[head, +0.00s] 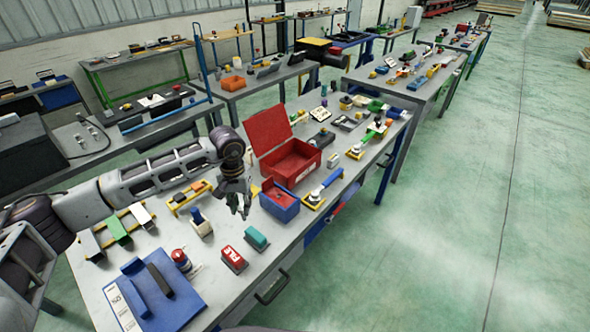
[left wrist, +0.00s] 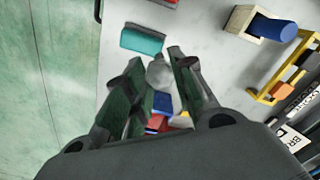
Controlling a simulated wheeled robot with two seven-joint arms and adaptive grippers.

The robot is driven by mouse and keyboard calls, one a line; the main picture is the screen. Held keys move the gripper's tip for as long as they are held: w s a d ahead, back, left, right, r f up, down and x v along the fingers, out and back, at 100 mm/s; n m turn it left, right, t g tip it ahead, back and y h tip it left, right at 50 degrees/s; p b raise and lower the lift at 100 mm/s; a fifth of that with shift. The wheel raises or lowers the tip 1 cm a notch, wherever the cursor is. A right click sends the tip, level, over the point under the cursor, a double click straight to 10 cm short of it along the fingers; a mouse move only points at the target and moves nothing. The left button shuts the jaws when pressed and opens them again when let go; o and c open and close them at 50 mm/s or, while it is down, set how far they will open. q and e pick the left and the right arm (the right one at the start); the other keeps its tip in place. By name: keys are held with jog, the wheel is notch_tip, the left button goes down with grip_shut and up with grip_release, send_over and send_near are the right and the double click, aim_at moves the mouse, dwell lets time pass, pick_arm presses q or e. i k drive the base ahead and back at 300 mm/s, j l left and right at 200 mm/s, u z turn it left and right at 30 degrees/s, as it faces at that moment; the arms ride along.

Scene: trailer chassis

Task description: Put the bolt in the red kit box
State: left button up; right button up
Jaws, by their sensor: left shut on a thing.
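The red kit box (head: 290,163) stands on the near workbench in the head view with its lid (head: 267,131) raised. My left gripper (head: 240,204) is above the bench, just left of the red kit box and in front of it. In the left wrist view its fingers (left wrist: 163,85) are closed around a small grey rounded thing (left wrist: 159,73), which looks like the bolt. The bolt cannot be made out clearly in the head view. My right gripper is not in view.
A blue box (head: 279,203) with red contents stands just in front of the kit box. A teal block (head: 256,238), a red block (head: 233,260) and a blue tray (head: 155,297) lie nearer. A yellow-and-blue tool (head: 323,189) lies right of the kit box.

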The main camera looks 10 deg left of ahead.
aim_at(291, 170)
jog(key=i+l+u, duration=0.1)
jog(key=l, duration=0.35)
jog(key=l+u, duration=0.1)
jog(key=l, duration=0.35)
jog(key=i+l+u, duration=0.1)
jog(key=l, duration=0.25)
jog(key=i+l, duration=0.3)
jog(key=i+l+u, duration=0.15)
jog(key=l, duration=0.2)
jog(key=i+l+u, duration=0.1)
jog(key=l, duration=0.3)
jog(key=i+l, duration=0.25)
jog(key=i+l+u, duration=0.15)
jog(key=l, duration=0.35)
jog(key=i+l+u, duration=0.1)
jog(key=l, duration=0.25)
